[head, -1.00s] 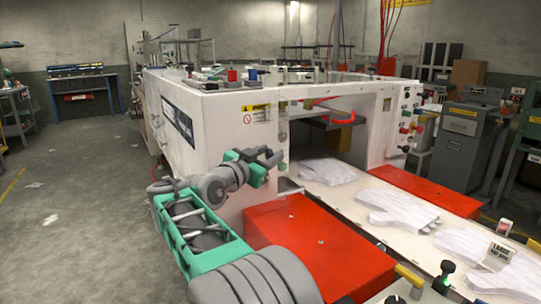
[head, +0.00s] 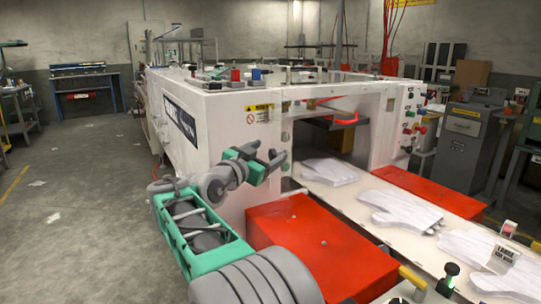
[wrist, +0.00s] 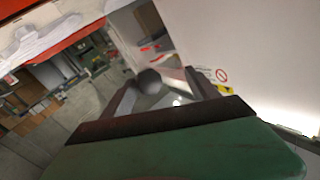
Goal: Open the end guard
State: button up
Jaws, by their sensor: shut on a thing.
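My gripper (head: 272,163) is at the left edge of the opening in the end of the white machine (head: 212,133), close to its front face. In the wrist view, my gripper (wrist: 160,95) has its two dark fingers on either side of a rounded grey knob (wrist: 149,82), which I take to be the end guard's handle. The gripper is shut on it. The guard's panel is hard to make out in either view; it seems see-through. A red-edged part (head: 335,118) shows inside the opening.
A red box-like cover (head: 320,250) lies below my gripper, and another red cover (head: 415,188) is beyond the conveyor. White gloves (head: 398,210) lie on the pale conveyor (head: 372,223). The floor (head: 75,200) on the left is mostly clear.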

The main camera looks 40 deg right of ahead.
jog(key=shift+o, duration=0.3)
jog(key=shift+d+f, duration=0.1)
jog(key=shift+f, duration=0.1)
jog(key=shift+d+r, duration=0.1)
jog(key=w+a, duration=0.3)
jog(key=a, duration=0.5)
jog(key=shift+w+a, duration=0.15)
dwell(0.4)
jog(key=shift+b, duration=0.55)
